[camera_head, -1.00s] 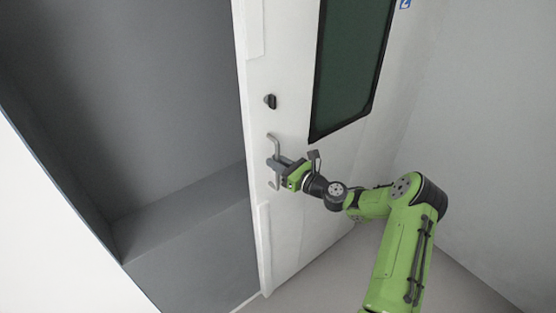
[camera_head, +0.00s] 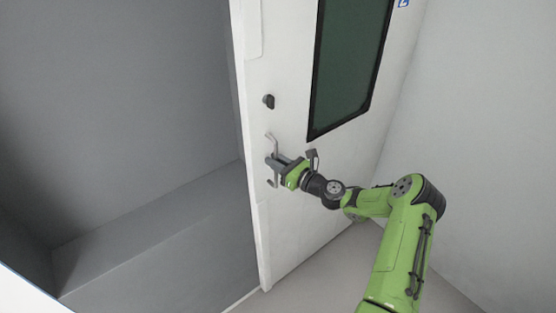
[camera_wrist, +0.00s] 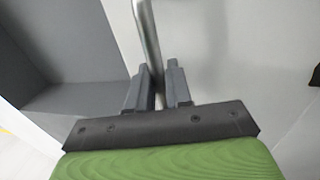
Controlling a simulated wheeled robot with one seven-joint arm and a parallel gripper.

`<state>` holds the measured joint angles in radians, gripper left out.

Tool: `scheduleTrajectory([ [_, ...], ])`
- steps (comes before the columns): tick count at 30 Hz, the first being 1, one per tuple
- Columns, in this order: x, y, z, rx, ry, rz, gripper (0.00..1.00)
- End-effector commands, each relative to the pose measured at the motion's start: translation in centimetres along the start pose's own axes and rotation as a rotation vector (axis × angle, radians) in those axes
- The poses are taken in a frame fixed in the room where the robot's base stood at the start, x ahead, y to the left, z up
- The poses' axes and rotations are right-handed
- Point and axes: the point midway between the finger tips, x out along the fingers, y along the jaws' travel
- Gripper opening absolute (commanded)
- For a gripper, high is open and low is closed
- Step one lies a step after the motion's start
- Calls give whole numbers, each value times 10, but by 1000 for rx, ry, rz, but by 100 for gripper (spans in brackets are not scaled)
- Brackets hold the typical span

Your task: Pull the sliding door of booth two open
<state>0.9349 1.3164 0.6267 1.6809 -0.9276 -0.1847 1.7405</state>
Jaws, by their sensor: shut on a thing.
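The white sliding door (camera_head: 300,220) of the booth stands at the middle of the head view, with a dark window (camera_head: 348,65) and a blue sign cut off at the top edge. Its grey metal bar handle (camera_head: 273,147) sits near the door's left edge. My gripper (camera_head: 273,164) is shut on the handle's upright part. In the wrist view the two dark fingers (camera_wrist: 158,88) stand on either side of the handle bar (camera_wrist: 147,38). To the door's left is a wide opening into a grey booth interior (camera_head: 130,110). The fingers hide part of the handle.
A small dark knob (camera_head: 268,101) sits on the door above the handle. A ledge (camera_head: 150,225) runs low inside the booth. A plain pale wall (camera_head: 485,130) stands close on the right of my arm. Some grey floor (camera_head: 320,285) is clear below the door.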

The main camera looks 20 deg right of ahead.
Motion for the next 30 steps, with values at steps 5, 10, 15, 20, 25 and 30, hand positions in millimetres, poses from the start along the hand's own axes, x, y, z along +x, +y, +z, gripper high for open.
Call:
scheduleTrajectory([
  [5,0,-1,-1,-1,4,-2,0],
  [10,-1,-1,-1,-2,4,-3,27],
  [15,0,-2,-1,-2,3,-4,35],
  [20,-2,-2,0,-2,2,-4,35],
  [25,-27,-3,-2,0,4,-7,35],
  [30,-76,-3,-2,0,4,-9,35],
])
